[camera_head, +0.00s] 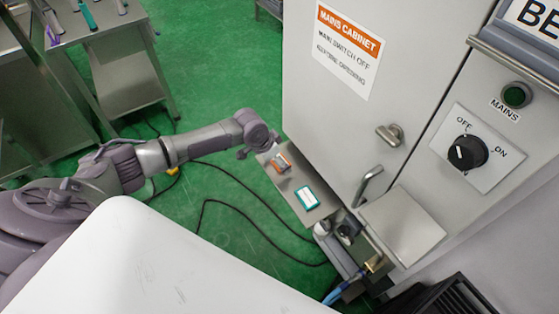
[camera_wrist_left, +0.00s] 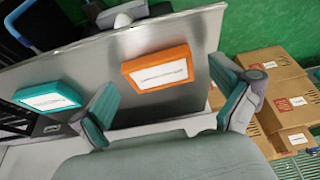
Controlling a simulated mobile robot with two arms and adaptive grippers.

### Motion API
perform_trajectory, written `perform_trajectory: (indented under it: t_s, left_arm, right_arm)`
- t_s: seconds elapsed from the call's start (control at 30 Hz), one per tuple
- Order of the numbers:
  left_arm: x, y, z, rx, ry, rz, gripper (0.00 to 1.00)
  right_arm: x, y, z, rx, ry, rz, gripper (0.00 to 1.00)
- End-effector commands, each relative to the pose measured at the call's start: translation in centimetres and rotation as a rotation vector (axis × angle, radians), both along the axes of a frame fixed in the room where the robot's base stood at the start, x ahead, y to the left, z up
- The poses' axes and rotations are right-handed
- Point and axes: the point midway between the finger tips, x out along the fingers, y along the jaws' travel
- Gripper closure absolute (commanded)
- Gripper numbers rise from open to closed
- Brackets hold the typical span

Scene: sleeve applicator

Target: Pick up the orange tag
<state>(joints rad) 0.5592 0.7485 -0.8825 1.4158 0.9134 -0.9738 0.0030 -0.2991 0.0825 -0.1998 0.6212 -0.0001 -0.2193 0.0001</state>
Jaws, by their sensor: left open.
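The orange tag (camera_head: 282,161) lies on a small metal shelf (camera_head: 296,207) beside the cabinet. In the left wrist view the orange tag (camera_wrist_left: 158,56) is a flat orange block with a white printed label. My left gripper (camera_head: 261,148) is over the shelf's far left edge, next to the orange tag. In the left wrist view my left gripper (camera_wrist_left: 164,80) is open, with its teal-padded fingers on either side of the tag; no contact shows. A teal tag (camera_head: 306,198) lies nearer on the same shelf and shows left of the orange one in the wrist view (camera_wrist_left: 50,97).
The grey mains cabinet (camera_head: 345,125) with its handle (camera_head: 368,184) stands close right of the shelf. A metal cart (camera_head: 118,80) stands at the upper left. Black cables (camera_head: 203,212) lie on the green floor. Cardboard boxes (camera_wrist_left: 285,95) show right in the wrist view.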

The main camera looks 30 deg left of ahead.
Motion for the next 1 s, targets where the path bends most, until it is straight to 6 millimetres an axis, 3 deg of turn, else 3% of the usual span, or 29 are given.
perform_trajectory:
  t_s: [0.07,0.4,0.43,0.73,1.0]
  left_arm:
    - [0.0,0.0,0.0,0.0,0.0,0.0,0.0]
    - [0.0,0.0,0.0,0.0,0.0,0.0,0.55]
    - [0.0,0.0,0.0,0.0,0.0,0.0,0.57]
    - [0.1,0.0,0.7,-0.001,-0.003,0.0,0.57]
    - [0.1,0.0,5.6,0.0,-0.005,-0.002,0.57]
  right_arm:
    - [-0.2,-0.1,0.0,-0.001,0.003,0.0,0.32]
    - [-0.3,-0.1,0.0,-0.001,0.005,-0.001,0.32]
    - [-0.3,-0.1,0.0,-0.001,0.005,-0.001,0.32]
    - [-0.3,0.0,-0.1,0.0,0.005,-0.001,0.32]
    - [-0.3,0.4,-0.8,0.004,0.005,-0.002,0.32]
